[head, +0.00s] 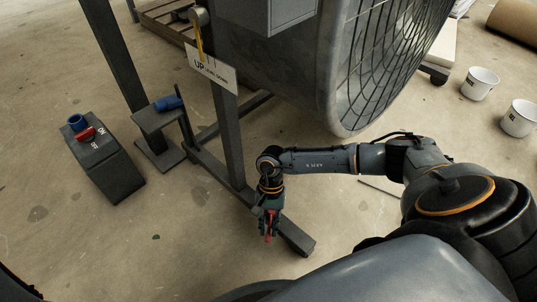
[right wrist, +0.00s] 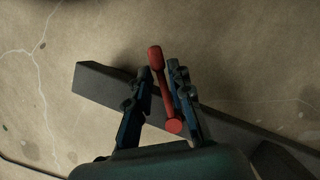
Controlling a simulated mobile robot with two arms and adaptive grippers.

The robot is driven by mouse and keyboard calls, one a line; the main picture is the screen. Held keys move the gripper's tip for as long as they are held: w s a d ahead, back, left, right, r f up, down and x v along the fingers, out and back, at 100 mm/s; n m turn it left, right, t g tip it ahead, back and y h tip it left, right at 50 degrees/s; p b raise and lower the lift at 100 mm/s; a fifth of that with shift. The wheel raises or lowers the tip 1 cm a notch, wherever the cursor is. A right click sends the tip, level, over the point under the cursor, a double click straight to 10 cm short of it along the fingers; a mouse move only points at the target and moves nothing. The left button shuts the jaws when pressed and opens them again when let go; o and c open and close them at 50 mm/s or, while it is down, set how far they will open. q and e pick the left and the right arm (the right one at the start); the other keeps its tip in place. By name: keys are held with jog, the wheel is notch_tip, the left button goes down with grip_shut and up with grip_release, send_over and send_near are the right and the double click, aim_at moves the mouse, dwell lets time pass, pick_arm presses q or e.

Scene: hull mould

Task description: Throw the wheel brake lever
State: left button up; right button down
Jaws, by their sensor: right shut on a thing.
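A red lever (right wrist: 161,80) with a rounded knob stands between the fingers of my right gripper (right wrist: 160,82) in the right wrist view. In the head view the right gripper (head: 270,222) is low beside the foot of the dark steel stand, and the red lever (head: 268,234) shows at its fingertips. The gripper is shut on the lever. The lever's lower mounting is not clear to me. My left gripper is not in view.
The dark stand's foot beam (head: 297,240) runs under the gripper. A large meshed drum (head: 375,60) hangs above my forearm. A grey box (head: 112,172) with a red handle (head: 86,133) and blue knob stands left. White buckets (head: 481,83) stand right.

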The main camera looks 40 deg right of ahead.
jog(key=c, duration=1.3)
grip_release()
jog(key=shift+o, duration=0.2)
jog(key=v, duration=0.7)
jog(key=shift+r, duration=0.3)
